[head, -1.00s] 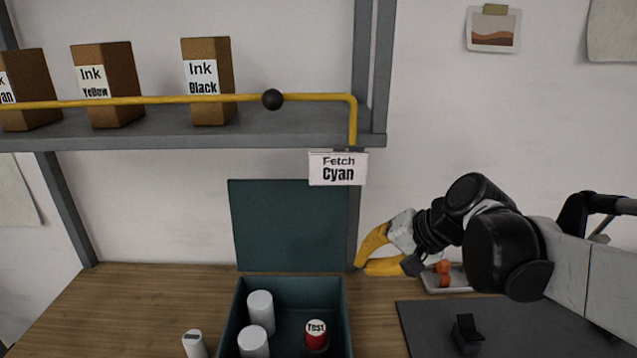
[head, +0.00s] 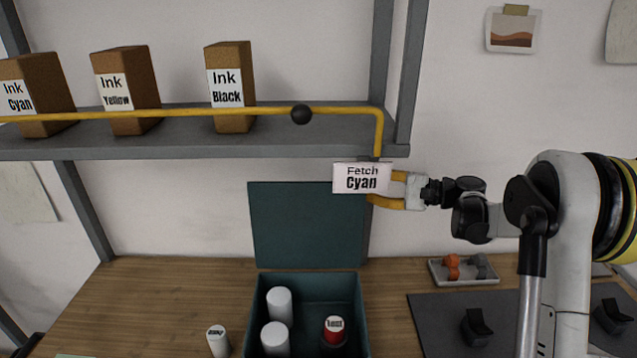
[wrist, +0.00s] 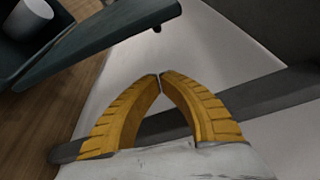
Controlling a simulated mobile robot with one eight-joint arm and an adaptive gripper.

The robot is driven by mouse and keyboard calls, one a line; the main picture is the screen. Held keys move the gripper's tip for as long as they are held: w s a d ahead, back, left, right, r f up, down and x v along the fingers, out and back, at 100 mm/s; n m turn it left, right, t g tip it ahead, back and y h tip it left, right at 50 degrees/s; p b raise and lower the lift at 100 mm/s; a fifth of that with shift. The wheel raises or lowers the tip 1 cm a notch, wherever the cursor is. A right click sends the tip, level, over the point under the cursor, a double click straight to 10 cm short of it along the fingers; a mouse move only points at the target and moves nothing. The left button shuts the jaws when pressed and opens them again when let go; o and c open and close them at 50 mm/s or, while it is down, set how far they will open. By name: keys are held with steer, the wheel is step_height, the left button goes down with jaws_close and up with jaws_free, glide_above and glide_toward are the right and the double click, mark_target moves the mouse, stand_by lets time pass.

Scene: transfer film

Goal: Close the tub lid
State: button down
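The teal tub (head: 366,312) stands open on the wooden bench, holding white canisters (head: 279,305) and a red one labelled Test (head: 334,328). Its lid (head: 305,225) stands upright at the tub's back edge. My gripper (wrist: 160,76) is shut and empty, its yellow fingertips meeting. In the head view it is just right of the lid's upper right corner, with the fingers partly hidden behind the Fetch Cyan card (head: 361,178). The wrist view shows the lid's edge (wrist: 110,45) beyond the fingertips, with a visible gap.
A grey shelf (head: 200,147) with ink boxes (head: 127,90) and a yellow rail (head: 340,112) is above. A shelf post (head: 405,75) rises near my gripper. A white canister (head: 217,340) stands left of the tub. A tray (head: 460,270) and dark mat (head: 440,325) lie right.

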steer(key=b+x, duration=0.1)
steer(key=x, duration=0.9)
steer(key=s, duration=0.2)
steer(key=s+r, duration=0.1)
steer(key=s, duration=0.1)
steer(key=shift+r+b, duration=0.15)
steer(key=shift+b, duration=0.15)
